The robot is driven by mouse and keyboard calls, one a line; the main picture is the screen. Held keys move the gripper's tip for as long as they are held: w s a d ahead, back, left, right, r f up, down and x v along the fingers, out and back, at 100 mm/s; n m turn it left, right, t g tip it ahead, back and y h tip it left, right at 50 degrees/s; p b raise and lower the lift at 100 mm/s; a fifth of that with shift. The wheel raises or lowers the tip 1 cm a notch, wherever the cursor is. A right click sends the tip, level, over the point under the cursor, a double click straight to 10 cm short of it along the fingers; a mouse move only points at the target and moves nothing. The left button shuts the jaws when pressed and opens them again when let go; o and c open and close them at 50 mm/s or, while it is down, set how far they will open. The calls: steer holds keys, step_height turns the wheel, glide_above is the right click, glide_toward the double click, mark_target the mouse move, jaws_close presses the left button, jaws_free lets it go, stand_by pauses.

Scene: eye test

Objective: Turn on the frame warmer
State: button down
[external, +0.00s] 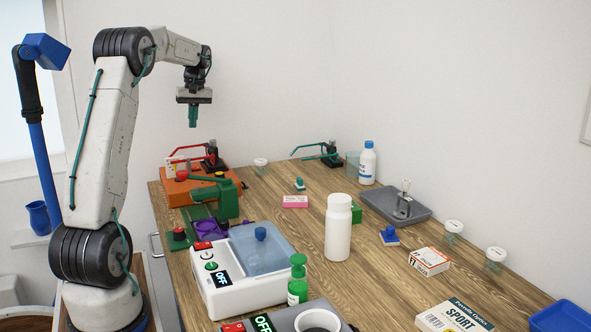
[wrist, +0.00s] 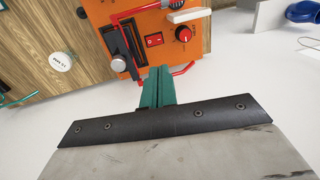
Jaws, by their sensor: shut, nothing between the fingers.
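No label names the frame warmer. A grey unit (external: 290,318) with a round white-rimmed opening, a red switch (external: 233,327) and a green OFF display (external: 263,323) sits at the near edge, partly cut off; it may be the warmer. A white unit (external: 240,293) with a blue lid (external: 262,250), a red switch and an OFF display stands behind it. My gripper (external: 193,122) is shut and empty, high above the table's far left, well away from both. Its green fingers (wrist: 157,88) point towards an orange device (wrist: 150,20) in the wrist view.
The orange device (external: 205,190) has a red switch (wrist: 154,40) and knob (wrist: 183,34). A green press (external: 213,198) stands before it. The wooden table's (external: 300,222) middle has free patches.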

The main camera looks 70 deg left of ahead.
mark_target(187, 168)
steer(key=f, duration=0.4)
steer(key=s+f, duration=0.1)
steer(key=f, duration=0.9)
steer(key=shift+s, duration=0.35)
steer(key=shift+s+f, duration=0.1)
steer(key=shift+f, duration=0.05)
steer(key=shift+w+r, duration=0.2)
steer(key=shift+w, duration=0.6)
steer(key=shift+r, duration=0.1)
step_height(187, 168, up, 14)
steer(key=w, duration=0.1)
steer(key=shift+w, duration=0.35)
